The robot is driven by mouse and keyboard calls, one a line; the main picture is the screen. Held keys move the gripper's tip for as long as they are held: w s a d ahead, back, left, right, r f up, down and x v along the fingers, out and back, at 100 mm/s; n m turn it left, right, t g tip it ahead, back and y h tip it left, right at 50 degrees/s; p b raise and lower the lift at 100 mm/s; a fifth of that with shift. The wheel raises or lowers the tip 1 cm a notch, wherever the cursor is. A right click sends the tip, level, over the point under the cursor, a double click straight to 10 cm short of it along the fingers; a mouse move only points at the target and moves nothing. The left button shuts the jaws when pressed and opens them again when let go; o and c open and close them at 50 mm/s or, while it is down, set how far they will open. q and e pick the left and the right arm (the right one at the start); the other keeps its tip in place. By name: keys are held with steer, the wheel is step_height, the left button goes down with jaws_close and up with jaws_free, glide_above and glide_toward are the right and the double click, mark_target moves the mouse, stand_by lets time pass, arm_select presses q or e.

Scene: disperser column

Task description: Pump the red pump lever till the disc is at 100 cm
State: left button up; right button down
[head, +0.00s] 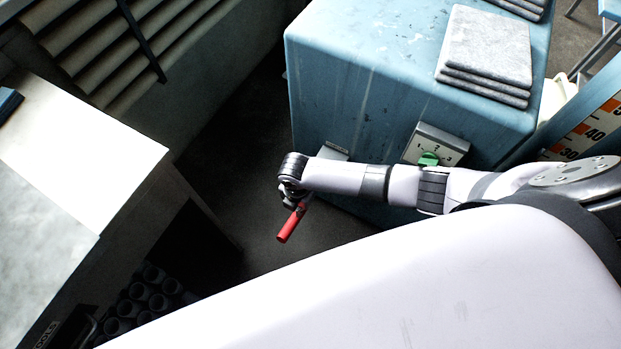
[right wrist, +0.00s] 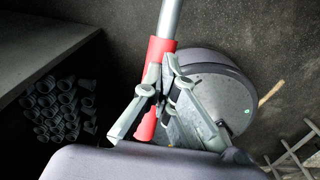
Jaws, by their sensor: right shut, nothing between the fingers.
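The red pump lever (head: 290,222) shows below my right gripper (head: 291,200) in the head view, its red end pointing down and left. In the right wrist view the lever's red sleeve (right wrist: 158,50) sits on a grey metal rod and runs down the middle. My right gripper (right wrist: 163,82) is shut there, its fingertips together over the red sleeve, with nothing held between them. I cannot tell whether the fingers touch the lever. A height scale (head: 592,134) at the right edge shows marks such as 30 and 40. My left gripper is not in view.
A blue cabinet (head: 340,60) stands behind my arm, with a numbered dial with a green knob (head: 429,159) on its front and grey slabs (head: 487,47) on top. A white-topped bench (head: 75,135) is at left. Several dark tubes (head: 140,296) lie below it. Dark floor lies between.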

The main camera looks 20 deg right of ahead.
step_height(320, 180, up, 11)
steer(key=p, duration=1)
steer(key=shift+a+r, duration=0.2)
steer(key=shift+s, duration=0.1)
